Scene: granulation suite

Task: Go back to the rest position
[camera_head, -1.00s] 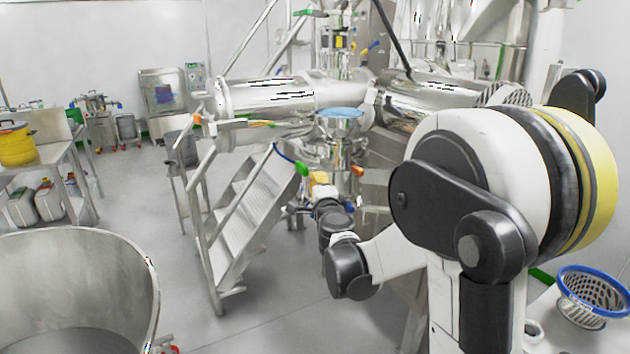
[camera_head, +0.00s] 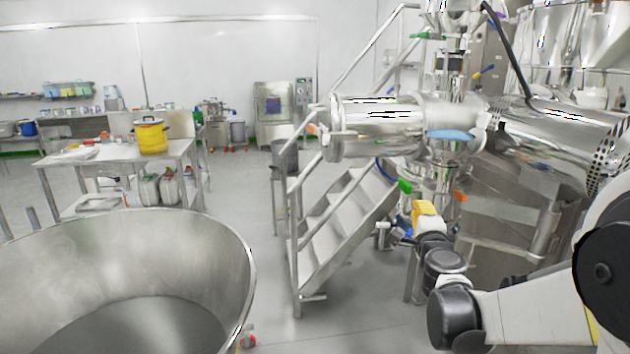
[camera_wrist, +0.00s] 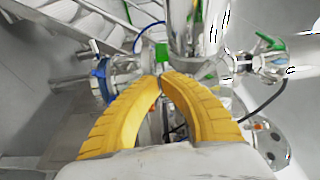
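My gripper (camera_head: 424,210) shows small in the head view, with yellow fingers, in front of the steel machine with the blue-topped vessel. In the wrist view its two ridged yellow fingers (camera_wrist: 161,76) curve inward and their tips meet, with nothing seen between them. Steel pipework with a blue clamp (camera_wrist: 101,80) and a green handle (camera_wrist: 268,41) lies beyond the fingertips. I cannot tell whether the fingers touch any of it. My arm reaches in from the right edge of the head view.
A large steel bowl (camera_head: 246,262) fills the lower left. Steel steps (camera_head: 335,228) stand left of my gripper. A table (camera_head: 185,149) with a yellow pot (camera_head: 151,137) is at the left. A horizontal steel cylinder (camera_head: 378,127) sits above the steps. Floor between bowl and steps is clear.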

